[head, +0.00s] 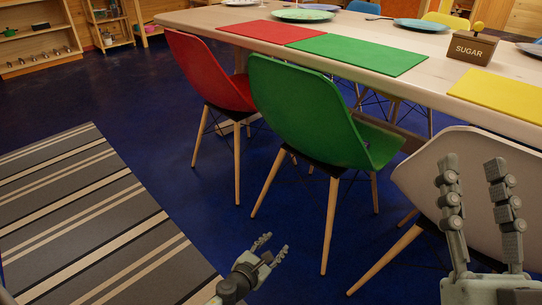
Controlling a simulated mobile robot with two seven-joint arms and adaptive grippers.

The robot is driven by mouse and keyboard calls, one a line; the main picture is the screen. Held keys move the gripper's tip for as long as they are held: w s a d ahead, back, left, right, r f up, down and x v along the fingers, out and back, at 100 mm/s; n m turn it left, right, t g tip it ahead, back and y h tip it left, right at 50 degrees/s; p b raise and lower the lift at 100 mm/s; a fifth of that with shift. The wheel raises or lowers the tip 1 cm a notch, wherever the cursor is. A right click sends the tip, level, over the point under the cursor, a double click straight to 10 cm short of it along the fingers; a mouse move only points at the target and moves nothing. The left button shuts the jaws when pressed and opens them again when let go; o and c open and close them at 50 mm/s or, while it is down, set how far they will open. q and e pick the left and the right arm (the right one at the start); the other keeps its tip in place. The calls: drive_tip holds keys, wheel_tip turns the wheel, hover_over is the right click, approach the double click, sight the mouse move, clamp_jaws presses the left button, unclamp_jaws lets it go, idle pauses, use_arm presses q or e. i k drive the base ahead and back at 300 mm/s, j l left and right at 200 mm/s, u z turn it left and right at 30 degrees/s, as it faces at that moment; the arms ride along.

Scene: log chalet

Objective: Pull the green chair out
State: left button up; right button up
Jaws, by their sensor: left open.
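The green chair (300,108) stands at the near side of the long wooden table, its back towards me and its seat partly under the table edge. It has a moulded green shell on pale wooden legs. My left gripper (275,243) is open and empty, low in front of the chair and apart from its legs. My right gripper (472,163) is in the near right of the head view, fingers pointing up and spread, with nothing between them. It covers part of a white chair.
A red chair (207,68) stands left of the green chair, and the white chair (415,175) to its right. The table (420,42) holds coloured placemats, plates and a sugar box (472,48). A striped rug (85,215) lies left on clear blue floor (130,90).

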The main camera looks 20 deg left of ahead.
sight(306, 110)
drive_tip(key=i+j, duration=0.35)
drive_tip(key=i, duration=0.15)
drive_tip(key=i+j, duration=0.4)
drive_tip(key=i, duration=0.1)
